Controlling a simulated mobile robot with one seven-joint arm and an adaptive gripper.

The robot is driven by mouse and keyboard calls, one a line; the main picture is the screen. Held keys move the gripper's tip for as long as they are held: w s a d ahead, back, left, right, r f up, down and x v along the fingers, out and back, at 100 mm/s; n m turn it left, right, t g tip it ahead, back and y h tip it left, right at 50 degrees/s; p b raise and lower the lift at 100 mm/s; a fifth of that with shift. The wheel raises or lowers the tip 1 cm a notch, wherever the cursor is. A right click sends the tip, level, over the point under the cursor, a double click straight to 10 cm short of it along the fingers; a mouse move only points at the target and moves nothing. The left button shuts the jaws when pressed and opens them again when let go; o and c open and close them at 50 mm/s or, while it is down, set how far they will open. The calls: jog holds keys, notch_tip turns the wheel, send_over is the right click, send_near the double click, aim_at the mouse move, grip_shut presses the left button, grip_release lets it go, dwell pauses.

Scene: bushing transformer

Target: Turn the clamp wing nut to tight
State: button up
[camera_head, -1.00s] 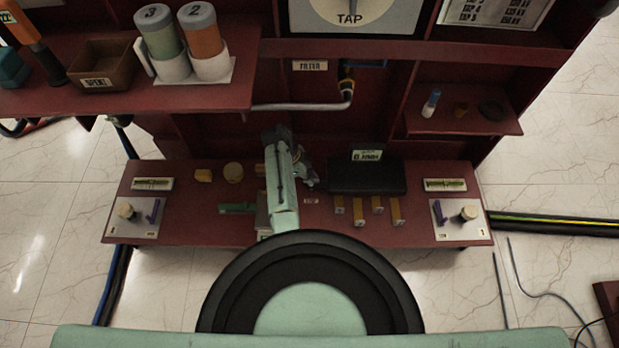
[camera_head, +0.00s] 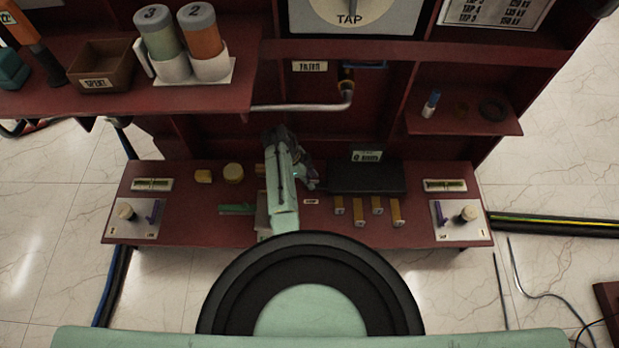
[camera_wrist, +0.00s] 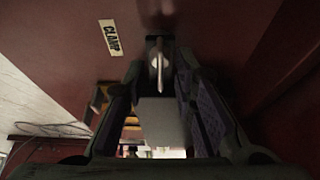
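The wing nut (camera_wrist: 157,66) shows in the wrist view as a thin pale upright piece near the top centre, below the red panel. A CLAMP label (camera_wrist: 110,37) is on the panel to its upper left. My gripper (camera_wrist: 160,72) has its two dark fingers on either side of the wing nut, with gaps visible, so it looks open around it. I cannot tell whether either finger touches it. In the head view my gripper (camera_head: 306,172) is over the middle of the red bench, and my arm hides the wing nut.
A black box (camera_head: 367,178) stands right of my gripper, with several yellow blocks in front of it. A green piece (camera_head: 237,209) and yellow round parts (camera_head: 233,173) lie to the left. A pipe (camera_head: 300,106) runs behind. White plates with knobs are at both bench ends.

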jog(key=v, duration=1.2)
